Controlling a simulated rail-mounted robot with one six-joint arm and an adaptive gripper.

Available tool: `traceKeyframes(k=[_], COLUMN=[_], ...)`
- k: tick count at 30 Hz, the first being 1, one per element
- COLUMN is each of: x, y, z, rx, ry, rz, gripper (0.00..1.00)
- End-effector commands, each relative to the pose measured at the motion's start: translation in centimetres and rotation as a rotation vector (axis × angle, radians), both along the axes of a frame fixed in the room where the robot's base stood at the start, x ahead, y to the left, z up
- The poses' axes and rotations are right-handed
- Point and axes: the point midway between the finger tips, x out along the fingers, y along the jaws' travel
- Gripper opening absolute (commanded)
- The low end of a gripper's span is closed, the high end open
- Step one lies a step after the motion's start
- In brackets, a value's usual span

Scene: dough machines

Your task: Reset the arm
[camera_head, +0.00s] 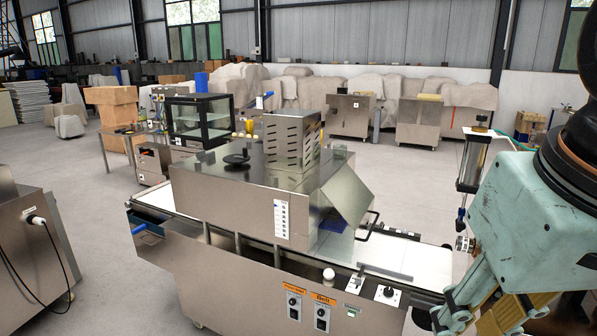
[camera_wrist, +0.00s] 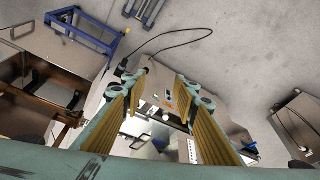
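My arm's teal end shows large at the right edge of the head view, with part of my gripper (camera_head: 480,310) at the lower right, beside the right end of the dough machine (camera_head: 230,190). In the wrist view my gripper (camera_wrist: 163,85) has its two yellow-padded fingers well apart, with nothing between them. Metal machine panels and grey floor show beyond the fingers. The gripper's lower tips are cut off or hidden in the head view.
The steel machine has a white conveyor belt (camera_head: 405,258) and a front panel with knobs (camera_head: 322,312). Another steel machine (camera_head: 30,245) with a cable stands at the left. A blue frame (camera_wrist: 85,32) lies beyond my fingers in the wrist view. Open floor (camera_head: 420,185) lies behind the machine.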

Motion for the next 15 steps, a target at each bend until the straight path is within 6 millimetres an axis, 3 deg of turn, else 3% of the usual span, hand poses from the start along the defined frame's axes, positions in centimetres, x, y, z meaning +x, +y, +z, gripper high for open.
traceKeyframes(k=[6, 15], x=[-2.6, -3.6], y=[0.0, 0.0], z=[-0.8, -1.2], rx=[-0.006, -0.009], ry=[-0.015, -0.019], rz=[0.017, 0.025], gripper=[0.27, 0.27])
